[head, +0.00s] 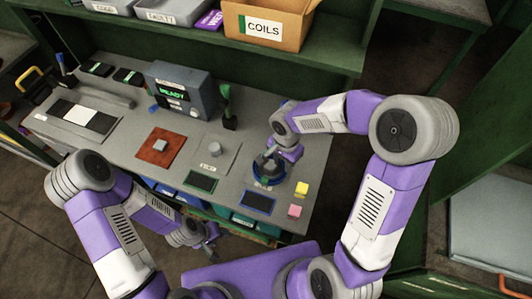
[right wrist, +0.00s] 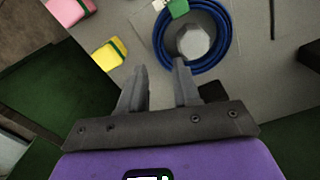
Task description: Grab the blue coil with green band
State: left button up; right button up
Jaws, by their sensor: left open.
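The blue coil (right wrist: 218,55) lies around a pale grey post (right wrist: 193,41) in the right wrist view, with a green band (right wrist: 178,8) at its upper left. In the head view the coil (head: 267,181) is on the right part of the bench, partly hidden by my right gripper (head: 268,160). In the right wrist view my right gripper (right wrist: 159,66) has its fingers apart with nothing between them. One fingertip overlaps the coil's near edge in the picture; contact cannot be told. My left gripper (head: 210,243) is open, low in front of the bench, away from the coil.
A yellow block (head: 301,188) and a pink block (head: 295,211) lie right of the coil. A grey post on a base (head: 212,160), a red mat (head: 160,148) and a grey "READY" box (head: 181,88) stand leftward. A "COILS" box (head: 265,28) is on the shelf.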

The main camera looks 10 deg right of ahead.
aim_at(283, 174)
notch_tip(283, 174, down, 7)
jog(key=shift+s+d+f+b, duration=0.1)
jog(key=shift+d+f+b, duration=0.1)
jog(key=shift+b, duration=0.55)
grip_shut()
